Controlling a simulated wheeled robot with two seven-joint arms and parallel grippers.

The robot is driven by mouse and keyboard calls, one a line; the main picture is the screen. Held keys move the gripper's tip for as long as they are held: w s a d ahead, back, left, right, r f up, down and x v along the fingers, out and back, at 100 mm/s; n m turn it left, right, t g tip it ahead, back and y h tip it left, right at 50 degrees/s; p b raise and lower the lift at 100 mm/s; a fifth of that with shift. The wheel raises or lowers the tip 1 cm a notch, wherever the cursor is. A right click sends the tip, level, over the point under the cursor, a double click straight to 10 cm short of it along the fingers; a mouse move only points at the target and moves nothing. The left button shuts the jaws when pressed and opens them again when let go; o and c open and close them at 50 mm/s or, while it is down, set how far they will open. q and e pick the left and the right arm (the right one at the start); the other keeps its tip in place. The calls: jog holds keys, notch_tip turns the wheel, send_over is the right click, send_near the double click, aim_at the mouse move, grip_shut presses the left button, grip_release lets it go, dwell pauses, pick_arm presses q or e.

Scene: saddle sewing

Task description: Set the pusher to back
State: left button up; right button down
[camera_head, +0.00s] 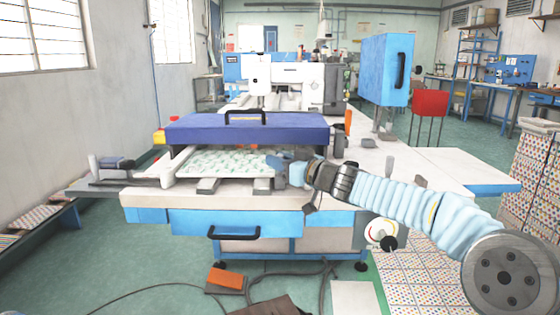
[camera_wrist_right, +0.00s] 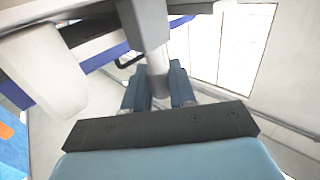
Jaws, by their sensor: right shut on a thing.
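My right gripper (camera_head: 277,164) reaches in from the right to the right end of the light green patterned plate (camera_head: 222,162), in front of the blue cover. In the right wrist view, its two blue fingers (camera_wrist_right: 158,80) are shut on a grey round handle (camera_wrist_right: 157,62), one on each side. The handle joins a larger grey block (camera_wrist_right: 148,22) and seems to be the pusher. In the head view the gripper hides the handle, so its front or back position cannot be told. My left gripper is not in view.
A long blue cover (camera_head: 246,131) with a black handle spans the table above the plate. A white sewing machine (camera_head: 298,75) stands behind it. A grey upright post (camera_head: 94,165) is at the left end.

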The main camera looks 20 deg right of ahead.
jog(key=s, duration=0.1)
jog(key=s+a, duration=0.1)
jog(key=s, duration=0.1)
jog(key=c, duration=1.4)
grip_release()
jog(key=shift+f, duration=0.1)
jog(key=o, duration=0.3)
jog(key=shift+s, duration=0.1)
jog(key=shift+d, duration=0.1)
jog(key=v, duration=1.3)
jog(key=shift+s+d, duration=0.15)
jog(key=shift+s, duration=0.2)
